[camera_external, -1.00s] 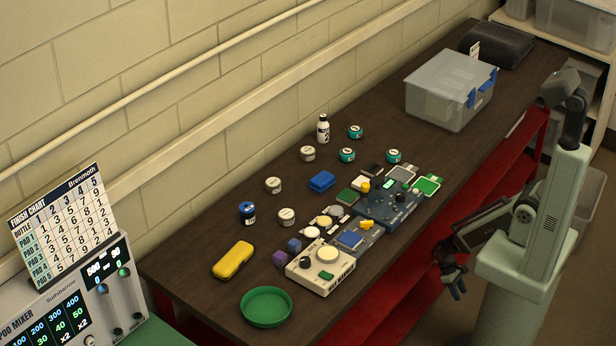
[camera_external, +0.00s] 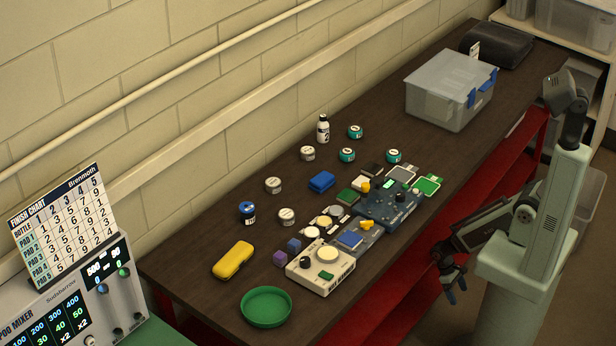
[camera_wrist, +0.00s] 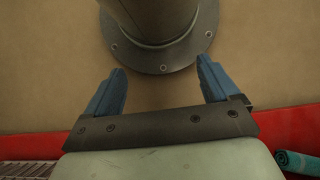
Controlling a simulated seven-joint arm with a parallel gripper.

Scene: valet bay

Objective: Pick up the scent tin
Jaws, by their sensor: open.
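Several small round tins stand upright on the dark bench. Three have white-grey lids: one tin (camera_external: 307,153) near the wall, one (camera_external: 273,185) further left, and one (camera_external: 286,216) closer to the front. Three are teal with pale lids: one (camera_external: 355,131) at the back, one (camera_external: 347,155) just before it, and one (camera_external: 393,156) to the right. I cannot read which is the scent tin. My gripper (camera_external: 456,291) hangs low beside the bench's front edge, away from all tins. In the wrist view its blue fingers (camera_wrist: 160,88) are apart with nothing between them.
A dark blue jar (camera_external: 247,212), a white bottle (camera_external: 323,129), a yellow case (camera_external: 232,259) and a green tray (camera_external: 266,307) are on the bench (camera_external: 420,145). Electronic boards (camera_external: 388,204) and a white device (camera_external: 320,267) line the front. A clear bin (camera_external: 450,90) stands at the far right.

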